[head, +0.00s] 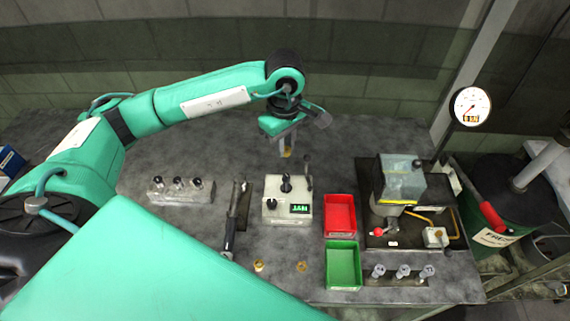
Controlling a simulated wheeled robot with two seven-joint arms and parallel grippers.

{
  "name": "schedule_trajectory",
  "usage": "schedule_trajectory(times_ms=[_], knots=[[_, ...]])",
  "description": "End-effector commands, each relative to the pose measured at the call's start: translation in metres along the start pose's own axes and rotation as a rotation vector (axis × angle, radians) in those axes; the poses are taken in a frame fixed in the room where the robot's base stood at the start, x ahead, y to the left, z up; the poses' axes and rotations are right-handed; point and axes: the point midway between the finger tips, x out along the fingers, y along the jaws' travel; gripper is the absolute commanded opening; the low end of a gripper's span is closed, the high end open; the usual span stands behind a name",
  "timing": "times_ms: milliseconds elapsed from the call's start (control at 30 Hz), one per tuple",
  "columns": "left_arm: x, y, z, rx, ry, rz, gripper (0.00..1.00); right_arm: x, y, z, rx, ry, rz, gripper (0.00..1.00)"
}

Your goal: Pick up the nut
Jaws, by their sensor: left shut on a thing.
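My left gripper (285,148) comes in from the left on the green arm and hangs over the grey table, behind the control box. It points down and is shut on a small brass nut (287,153), which shows at its fingertips. Two more brass nuts lie on the table near its front: one nut (259,265) and another nut (302,266) to its right. My right gripper is not in view.
The control box (292,213) with levers stands mid-table. A red bin (339,198) and green bin (330,267) sit right of it, beside the machine (400,182). Racks with pins (180,198) and bolts (403,281), and a dark tool (233,225), stand nearby. The table's back left is clear.

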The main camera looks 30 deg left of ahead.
Motion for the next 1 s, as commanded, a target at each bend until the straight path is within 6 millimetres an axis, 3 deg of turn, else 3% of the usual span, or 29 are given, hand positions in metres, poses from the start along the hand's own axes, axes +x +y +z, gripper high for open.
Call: schedule_trajectory(times_ms=[200,400,600,1000], knots=[[-0.049,0.001,0.0,0.002,0.0,0.006,0.0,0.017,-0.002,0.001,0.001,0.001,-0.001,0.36],[-0.079,0.001,0.0,0.002,0.0,0.003,0.0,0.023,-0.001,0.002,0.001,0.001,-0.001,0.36],[-0.093,0.0,0.0,0.001,0.0,0.002,0.0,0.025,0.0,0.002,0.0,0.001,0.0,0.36],[-0.097,0.0,0.0,0.001,-0.001,0.0,0.0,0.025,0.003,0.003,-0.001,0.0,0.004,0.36]])
